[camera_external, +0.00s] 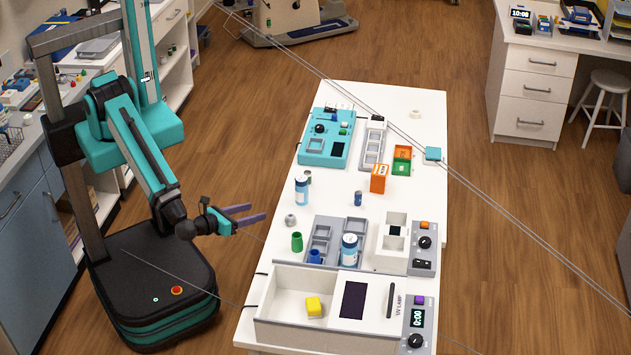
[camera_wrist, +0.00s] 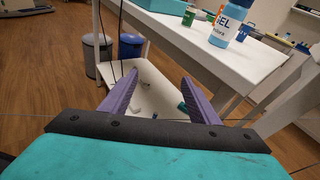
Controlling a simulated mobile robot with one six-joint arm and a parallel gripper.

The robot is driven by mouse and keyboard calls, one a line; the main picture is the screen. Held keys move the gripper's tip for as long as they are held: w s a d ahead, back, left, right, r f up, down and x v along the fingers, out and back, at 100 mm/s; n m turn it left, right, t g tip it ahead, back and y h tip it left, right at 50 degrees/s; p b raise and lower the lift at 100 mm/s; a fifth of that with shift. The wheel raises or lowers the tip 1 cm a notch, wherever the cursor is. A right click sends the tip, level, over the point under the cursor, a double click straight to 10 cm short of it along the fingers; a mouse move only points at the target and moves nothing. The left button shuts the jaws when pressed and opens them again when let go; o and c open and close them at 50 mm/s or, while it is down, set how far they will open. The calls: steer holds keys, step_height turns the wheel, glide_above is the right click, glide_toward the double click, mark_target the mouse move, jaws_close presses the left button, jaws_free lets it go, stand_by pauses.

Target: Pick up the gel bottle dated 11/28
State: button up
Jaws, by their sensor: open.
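Two white-and-blue bottles stand upright on the white table (camera_external: 400,104): one bottle (camera_external: 302,191) near the middle of its left side, another bottle (camera_external: 349,248) at the grey rack nearer the front. Their dates are too small to read. In the wrist view, a bottle (camera_wrist: 232,24) with "GEL" on its label stands on the table near its edge; no date can be made out. My gripper (camera_external: 257,213) is open and empty, left of the table and apart from both bottles. Its purple fingers also show in the wrist view (camera_wrist: 160,77), spread below the tabletop.
A green cup (camera_external: 297,242) and a small grey object (camera_external: 291,219) stand near the table's left edge. A grey rack (camera_external: 322,233), a teal device (camera_external: 325,150), an orange box (camera_external: 378,180) and a white tray (camera_external: 275,315) crowd the table. Thin cables cross the external view.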

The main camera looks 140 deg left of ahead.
steer(key=w+a+r+m+t+y, duration=0.2)
steer(key=w+r+m+y, duration=0.1)
steer(key=r, duration=0.5)
steer(key=m+t+p, duration=0.1)
steer(key=t, duration=0.1)
glide_toward(296, 190)
steer(key=shift+a+r+h, duration=0.15)
steer(key=shift+a+h, duration=0.15)
steer(key=shift+a, duration=0.85)
steer(key=shift+a, duration=0.15)
steer(key=shift+a+f+b, duration=0.2)
steer(key=shift+a+b, duration=0.35)
steer(key=shift+b, duration=0.1)
steer(key=a+b, duration=0.3)
steer(key=w+a+b, duration=0.1)
steer(key=a+b, duration=0.2)
steer(key=shift+w+a, duration=0.2)
steer(key=shift+a, duration=0.15)
steer(key=shift+a+r, duration=0.15)
steer(key=shift+w+a+r, duration=0.1)
steer(key=shift+w+a, duration=0.05)
steer(key=shift+a, duration=0.35)
steer(key=shift+w+a+p, duration=0.2)
steer(key=shift+a+p, duration=0.25)
steer(key=shift+a, duration=0.6)
steer(key=shift+w+a+p, duration=0.15)
steer(key=shift+a+p, duration=0.3)
steer(key=shift+a, duration=0.6)
